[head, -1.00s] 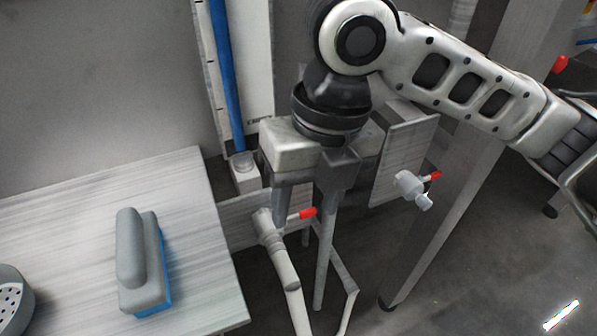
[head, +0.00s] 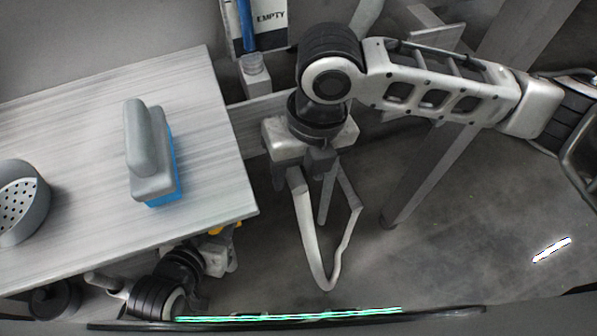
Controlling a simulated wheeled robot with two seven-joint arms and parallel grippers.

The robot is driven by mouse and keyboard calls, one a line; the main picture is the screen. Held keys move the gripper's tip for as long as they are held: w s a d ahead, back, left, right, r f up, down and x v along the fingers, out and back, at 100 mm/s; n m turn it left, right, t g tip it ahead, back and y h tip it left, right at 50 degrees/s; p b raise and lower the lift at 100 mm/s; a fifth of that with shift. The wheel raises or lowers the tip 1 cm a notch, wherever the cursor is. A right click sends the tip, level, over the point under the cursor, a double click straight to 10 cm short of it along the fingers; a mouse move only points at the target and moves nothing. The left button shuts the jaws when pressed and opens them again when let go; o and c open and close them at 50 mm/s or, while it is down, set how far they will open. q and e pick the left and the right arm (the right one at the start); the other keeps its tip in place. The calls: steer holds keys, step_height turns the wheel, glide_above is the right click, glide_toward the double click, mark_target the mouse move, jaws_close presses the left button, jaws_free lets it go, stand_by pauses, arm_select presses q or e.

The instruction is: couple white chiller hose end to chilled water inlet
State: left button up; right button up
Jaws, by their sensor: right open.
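The white hose (head: 309,240) hangs in a loop below my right gripper (head: 304,180), with its bend low over the floor. Its upper end is hidden behind or between the fingers, so I cannot tell whether the gripper touches it. The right gripper is open and points down. The chilled water inlet cannot be made out; my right arm and gripper cover the area behind them. My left gripper (head: 222,250) shows only partly at the lower left, below the table edge, and its fingers are unclear.
A pale table (head: 80,110) on the left holds a grey and blue scrub brush (head: 150,160) and a perforated grey bowl (head: 22,205). A blue tube in a panel marked EMPTY (head: 270,20) stands behind. A slanted metal leg (head: 425,175) is at right. The floor at lower right is clear.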

steer(key=shift+a+f, duration=0.1)
steer(key=shift+f, duration=0.7)
jaws_close()
steer(key=shift+r, duration=0.1)
steer(key=shift+s, duration=0.25)
